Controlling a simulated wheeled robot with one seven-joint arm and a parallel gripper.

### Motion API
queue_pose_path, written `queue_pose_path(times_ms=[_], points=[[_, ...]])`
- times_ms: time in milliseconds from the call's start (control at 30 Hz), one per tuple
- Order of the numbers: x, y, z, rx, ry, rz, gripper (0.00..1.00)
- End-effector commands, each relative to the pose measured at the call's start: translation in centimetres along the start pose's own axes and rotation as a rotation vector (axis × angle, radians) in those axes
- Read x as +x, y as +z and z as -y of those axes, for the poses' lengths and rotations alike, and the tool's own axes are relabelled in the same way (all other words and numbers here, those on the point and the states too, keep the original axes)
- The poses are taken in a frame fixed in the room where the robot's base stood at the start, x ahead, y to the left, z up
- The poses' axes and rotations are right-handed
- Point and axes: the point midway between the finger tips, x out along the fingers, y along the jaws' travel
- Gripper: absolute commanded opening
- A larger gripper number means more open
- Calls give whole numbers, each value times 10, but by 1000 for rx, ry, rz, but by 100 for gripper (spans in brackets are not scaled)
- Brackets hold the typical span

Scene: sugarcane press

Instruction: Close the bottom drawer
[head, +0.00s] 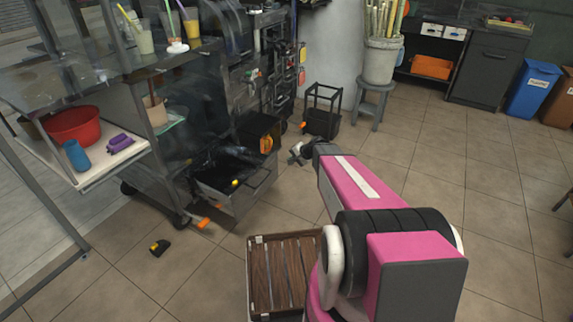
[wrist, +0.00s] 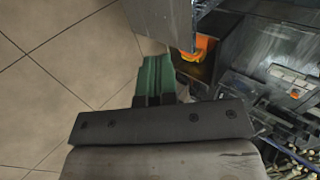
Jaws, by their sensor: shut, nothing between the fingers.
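The bottom drawer (head: 255,188) stands pulled out low on the dark machine cart, with a small yellow item inside. In the wrist view, a grey metal panel (wrist: 160,20) that looks like part of this drawer lies just beyond my fingertips. My gripper (wrist: 153,62) has green fingers set together, with nothing visible between them. In the head view my gripper (head: 297,155) is small and partly hidden by my pink arm, to the right of the drawer. I cannot tell whether the fingertips touch the panel.
An orange object (head: 266,144) sits in an open compartment above the drawer. A wooden slatted crate (head: 283,270) stands on the floor in front. A black frame box (head: 322,118) and a stool (head: 371,98) stand behind. Tiled floor to the right is clear.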

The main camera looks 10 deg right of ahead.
Motion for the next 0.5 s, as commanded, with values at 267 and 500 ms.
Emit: queue_pose_path(times_ms=[267,500], points=[[42,-1,0,-2,1,3,0],[87,-1,0,-3,2,2,0]])
